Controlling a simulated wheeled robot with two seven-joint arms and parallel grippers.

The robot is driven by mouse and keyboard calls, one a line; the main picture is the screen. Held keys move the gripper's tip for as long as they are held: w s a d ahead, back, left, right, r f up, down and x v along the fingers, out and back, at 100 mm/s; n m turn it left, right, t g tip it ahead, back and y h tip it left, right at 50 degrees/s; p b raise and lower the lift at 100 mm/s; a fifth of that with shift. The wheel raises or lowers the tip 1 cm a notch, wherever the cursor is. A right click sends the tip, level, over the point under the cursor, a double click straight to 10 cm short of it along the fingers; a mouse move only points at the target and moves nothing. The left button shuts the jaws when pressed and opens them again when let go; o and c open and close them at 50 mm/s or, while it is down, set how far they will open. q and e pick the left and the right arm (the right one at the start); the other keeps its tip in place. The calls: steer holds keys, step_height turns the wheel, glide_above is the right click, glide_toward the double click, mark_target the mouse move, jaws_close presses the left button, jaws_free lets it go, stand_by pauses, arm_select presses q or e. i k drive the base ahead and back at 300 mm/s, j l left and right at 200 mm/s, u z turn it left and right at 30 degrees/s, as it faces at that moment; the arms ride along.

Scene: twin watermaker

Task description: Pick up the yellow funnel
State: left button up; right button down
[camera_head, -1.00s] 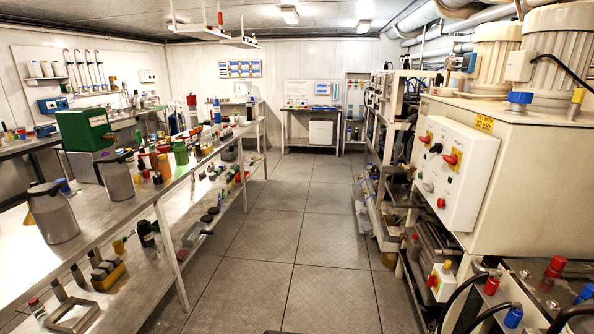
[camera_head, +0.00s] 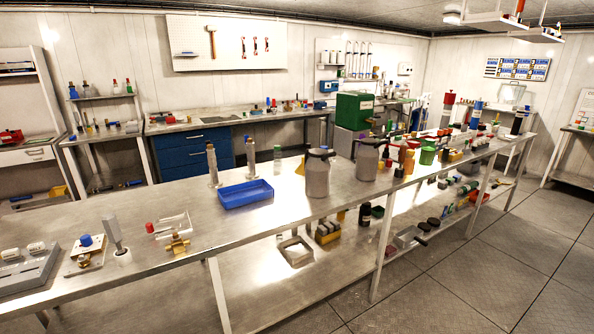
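A small yellow piece (camera_head: 299,166) shows on the long steel bench, mostly hidden behind the left side of a grey jug (camera_head: 317,180). It may be the yellow funnel, but too little of it shows to be sure. Another yellow item (camera_head: 58,191) lies on a low shelf at the far left; its shape is too small to tell. Neither of my grippers is in view.
The long steel bench (camera_head: 215,210) runs across the view. On it are a blue tray (camera_head: 245,195), a second grey jug (camera_head: 367,162), a green cup (camera_head: 427,156) and small fittings at the left. Open tiled floor (camera_head: 460,275) lies at the lower right.

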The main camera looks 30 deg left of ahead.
mark_target(299, 170)
steer(key=u, duration=0.9)
